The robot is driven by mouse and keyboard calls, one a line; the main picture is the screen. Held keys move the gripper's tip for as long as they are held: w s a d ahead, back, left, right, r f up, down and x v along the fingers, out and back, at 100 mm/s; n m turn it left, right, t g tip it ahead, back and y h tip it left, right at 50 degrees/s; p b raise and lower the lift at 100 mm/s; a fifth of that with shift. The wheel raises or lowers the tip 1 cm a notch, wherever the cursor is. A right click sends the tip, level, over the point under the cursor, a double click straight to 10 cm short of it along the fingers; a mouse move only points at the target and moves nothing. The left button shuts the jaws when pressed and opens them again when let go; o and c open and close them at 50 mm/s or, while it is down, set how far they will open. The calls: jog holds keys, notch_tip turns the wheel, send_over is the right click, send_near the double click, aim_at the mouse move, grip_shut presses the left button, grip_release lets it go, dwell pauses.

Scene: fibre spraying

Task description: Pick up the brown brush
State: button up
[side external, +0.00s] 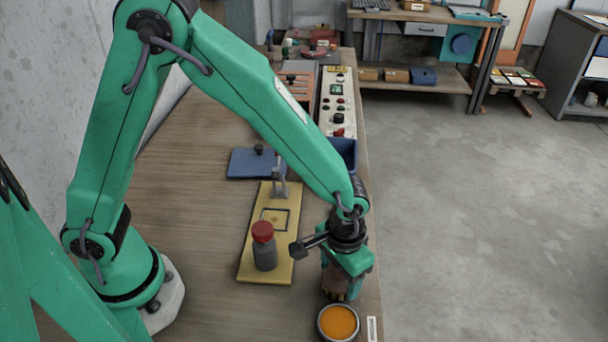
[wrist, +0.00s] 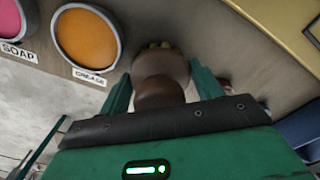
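The brown brush (wrist: 160,65) stands between the two green fingers of my gripper (wrist: 161,78) in the wrist view, its wide end away from me and yellowish tips beyond it. The fingers straddle it, with narrow gaps beside its slimmer part, so my gripper looks open around it. In the side view my gripper (side external: 344,283) points down near the table's right edge, and the brush (side external: 335,283) shows partly below it, mostly hidden. I cannot tell whether it touches the table.
An orange tin (side external: 338,321) labelled GREASE stands close by; a pink SOAP tin (wrist: 12,18) shows in the wrist view. A yellow board (side external: 254,262) carries a grey bottle with a red cap (side external: 264,246). A blue plate (side external: 250,163) and blue bin (side external: 344,150) lie farther back.

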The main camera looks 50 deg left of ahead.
jog(key=c, duration=0.6)
jog(key=shift+r, duration=0.15)
jog(key=shift+c, duration=0.2)
jog(key=shift+r, duration=0.4)
notch_tip(320, 180, up, 3)
jog(key=shift+r, duration=0.1)
jog(key=s+d+r, duration=0.5)
jog(key=s+r, duration=0.1)
jog(key=s, duration=0.4)
jog(key=shift+s+r, duration=0.3)
jog(key=shift+r, duration=0.1)
